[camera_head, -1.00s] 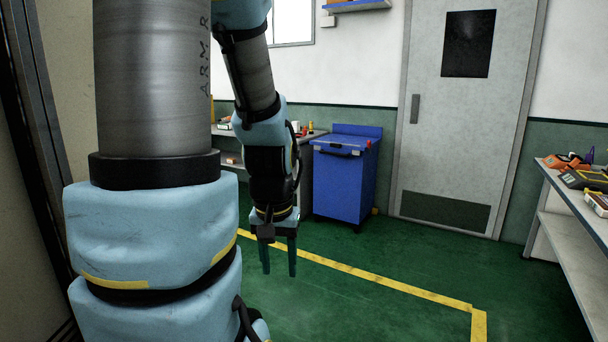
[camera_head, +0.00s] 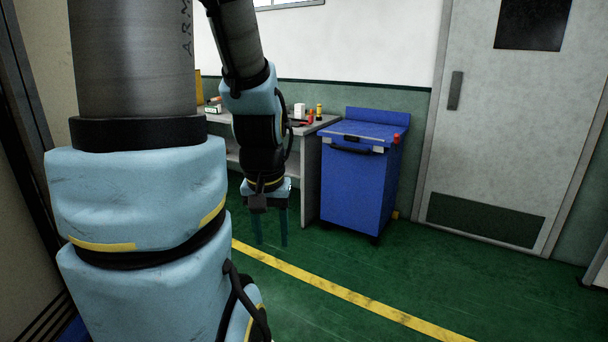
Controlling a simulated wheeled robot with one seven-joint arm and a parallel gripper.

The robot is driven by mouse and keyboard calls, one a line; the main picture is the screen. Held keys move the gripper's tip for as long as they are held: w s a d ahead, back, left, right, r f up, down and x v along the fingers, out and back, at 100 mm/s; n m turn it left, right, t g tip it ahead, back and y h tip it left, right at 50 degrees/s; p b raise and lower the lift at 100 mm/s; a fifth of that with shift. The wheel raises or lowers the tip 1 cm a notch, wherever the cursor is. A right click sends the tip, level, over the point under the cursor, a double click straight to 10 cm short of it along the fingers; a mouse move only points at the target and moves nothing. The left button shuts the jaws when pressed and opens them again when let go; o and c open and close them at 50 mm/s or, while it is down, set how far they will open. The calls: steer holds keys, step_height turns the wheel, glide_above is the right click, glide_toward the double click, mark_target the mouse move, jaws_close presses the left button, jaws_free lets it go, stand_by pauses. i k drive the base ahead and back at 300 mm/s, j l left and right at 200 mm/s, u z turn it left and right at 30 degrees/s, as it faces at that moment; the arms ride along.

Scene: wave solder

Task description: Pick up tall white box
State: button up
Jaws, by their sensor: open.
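A small white upright box-like object (camera_head: 299,111) stands on the grey workbench (camera_head: 312,131) behind my arm; it is too small to tell if it is the tall white box. Another low white and green item (camera_head: 214,107) lies on the bench to the left of my arm. My gripper (camera_head: 270,229) hangs down, open and empty, over the green floor in front of the bench. It is well apart from the things on the bench. My arm hides part of the bench top.
A blue cabinet (camera_head: 358,185) stands just right of the bench. Red and yellow small items (camera_head: 319,112) sit near the bench's right end. A grey door (camera_head: 500,130) is at right. The green floor with a yellow line (camera_head: 340,290) is clear in front.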

mark_target(299, 108)
steer(key=i, duration=2.4)
steer(key=i+u, duration=0.15)
steer(key=i, duration=0.35)
steer(key=i+l+u, duration=0.2)
steer(key=i, duration=0.3)
steer(key=i+l+u, duration=0.15)
steer(key=i, duration=0.35)
steer(key=i+l+u, duration=0.2)
steer(key=i, duration=0.3)
steer(key=i+l+u, duration=0.3)
steer(key=i+l, duration=0.1)
